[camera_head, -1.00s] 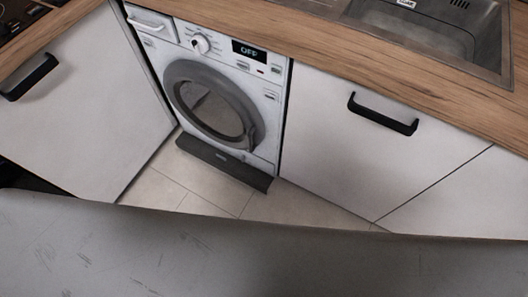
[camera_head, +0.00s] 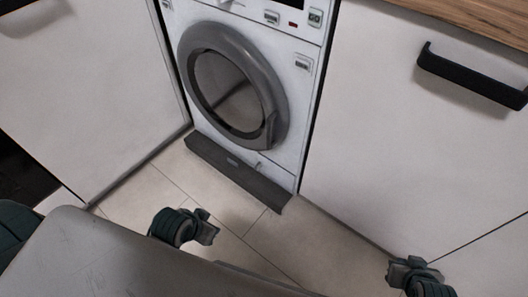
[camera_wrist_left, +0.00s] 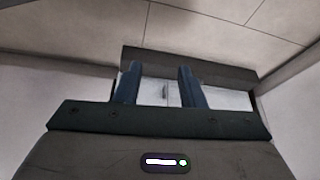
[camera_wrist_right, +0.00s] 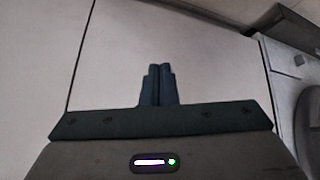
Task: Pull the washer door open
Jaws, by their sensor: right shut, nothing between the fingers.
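The white washer (camera_head: 300,110) stands built in between white cabinets. Its round door (camera_head: 268,75), with a grey ring and dark glass, looks closed; a grip (camera_head: 269,132) shows at the ring's lower right. My left gripper (camera_head: 210,229) is low in front of the washer, apart from it. In the left wrist view the fingers (camera_wrist_left: 158,72) are spread with nothing between them. My right gripper (camera_head: 400,272) is low at the right, in front of the cabinet and apart from the door. In the right wrist view its fingers (camera_wrist_right: 157,68) are together and empty.
A dark plinth strip (camera_head: 238,172) juts out below the washer. A cabinet with a black bar handle (camera_head: 470,78) is at the right, under the wood worktop (camera_head: 480,20). Another white cabinet (camera_head: 85,90) is at the left. The tiled floor (camera_head: 240,213) before the washer is clear.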

